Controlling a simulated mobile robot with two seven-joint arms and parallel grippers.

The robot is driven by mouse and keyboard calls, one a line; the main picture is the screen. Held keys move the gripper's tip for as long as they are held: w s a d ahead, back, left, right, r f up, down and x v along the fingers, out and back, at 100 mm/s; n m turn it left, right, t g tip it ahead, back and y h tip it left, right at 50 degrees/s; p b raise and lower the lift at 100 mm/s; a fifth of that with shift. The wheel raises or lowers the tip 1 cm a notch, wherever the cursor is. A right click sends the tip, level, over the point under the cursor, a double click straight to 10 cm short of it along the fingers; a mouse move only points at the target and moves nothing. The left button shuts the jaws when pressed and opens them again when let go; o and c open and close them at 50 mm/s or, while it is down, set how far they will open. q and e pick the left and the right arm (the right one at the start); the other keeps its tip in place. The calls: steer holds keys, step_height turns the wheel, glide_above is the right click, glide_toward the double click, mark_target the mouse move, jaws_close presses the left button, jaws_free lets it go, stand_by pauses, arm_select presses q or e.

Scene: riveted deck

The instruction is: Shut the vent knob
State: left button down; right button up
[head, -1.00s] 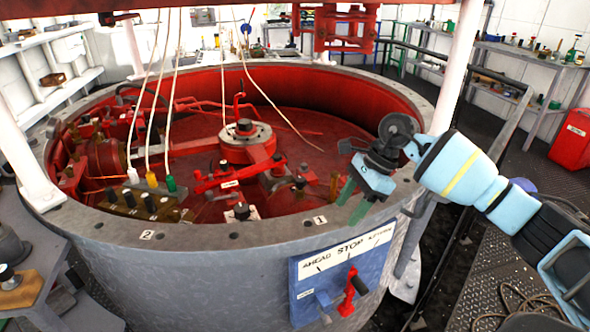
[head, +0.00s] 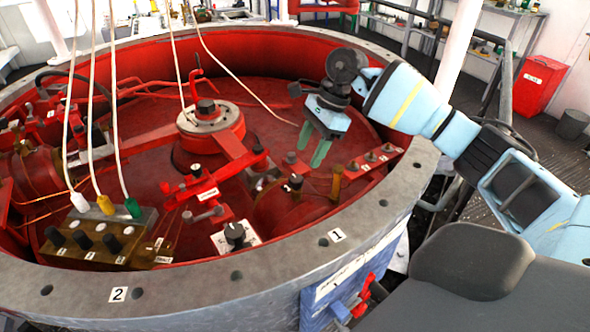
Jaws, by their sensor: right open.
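A black round knob (head: 235,236) stands on a small white plate inside the red drum, near its front wall. The plate's lettering is too small to read, so I cannot be sure that it is the vent knob or how it is turned. Several other black knobs sit on a brass block (head: 130,252) at the left. My right gripper (head: 311,150) is open and empty, with green fingers pointing down over the drum's interior. It is apart from the black knob, to its upper right in the picture. My left gripper is not in view.
The drum's thick grey rim (head: 280,262) runs around the front and right. White, yellow and green plugs with hanging cables (head: 118,160) rise at the left. A red lever bar (head: 230,170) lies behind the knob. A blue lever panel (head: 345,300) hangs outside the rim.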

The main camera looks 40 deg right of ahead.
mark_target(297, 178)
steer(key=x, duration=0.7)
steer(key=shift+a+f, duration=0.15)
steer(key=shift+f, duration=0.1)
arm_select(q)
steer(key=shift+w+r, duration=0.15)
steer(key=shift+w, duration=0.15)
arm_select(e)
steer(key=c, duration=1)
